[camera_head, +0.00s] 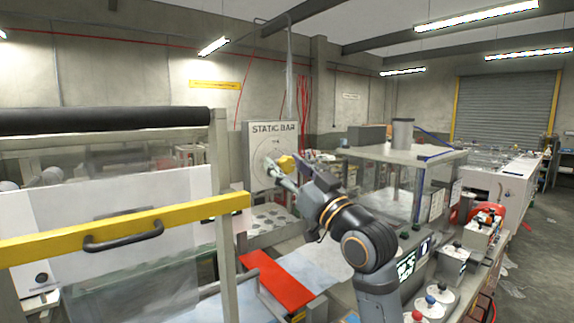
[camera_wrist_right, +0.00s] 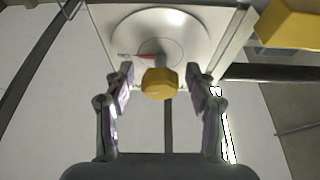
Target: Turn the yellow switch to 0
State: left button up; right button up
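The yellow switch (camera_head: 286,163) is a knob on the front of a pale panel (camera_head: 262,143) labelled STATIC BAR. In the right wrist view the yellow knob (camera_wrist_right: 160,83) stands out from a round pale dial with a small red mark left of the knob's base. My right gripper (camera_wrist_right: 162,85) is open, with one finger on each side of the knob and a visible gap on both sides. In the head view my right gripper (camera_head: 279,168) is at the panel, partly hidden by its own wrist. The dial's lettering is too small to read. My left gripper is not in view.
A yellow rail (camera_head: 130,228) with a black handle crosses the left foreground. A red plate (camera_head: 276,281) lies below the panel. Open floor shows at the far right.

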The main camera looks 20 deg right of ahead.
jog(key=c, duration=1)
